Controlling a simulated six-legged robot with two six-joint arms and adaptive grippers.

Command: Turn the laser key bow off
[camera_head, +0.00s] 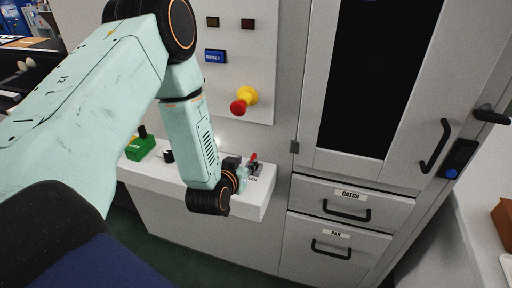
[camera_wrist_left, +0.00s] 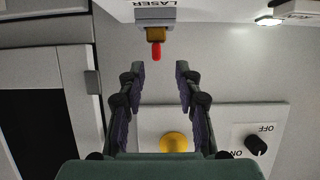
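The laser key switch (camera_head: 254,168) sits on the white ledge, with its red key bow (camera_head: 253,157) sticking up. In the left wrist view, which is upside down, the red bow (camera_wrist_left: 156,51) points out from a brown and grey body below the LASER label (camera_wrist_left: 155,3). My left gripper (camera_wrist_left: 160,70) is open and empty. In that view the bow lies in line with the gap between its fingertips, and no contact shows. In the head view my left gripper (camera_head: 240,174) is beside the switch, partly hidden by its wrist. My right gripper is out of view.
The white ledge (camera_head: 255,204) also holds a green box (camera_head: 140,148) with a black lever and a black knob (camera_head: 168,156). A red and yellow stop button (camera_head: 243,99) juts from the panel above. Drawers CATCH (camera_head: 345,212) and PAN (camera_head: 330,250) are at right.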

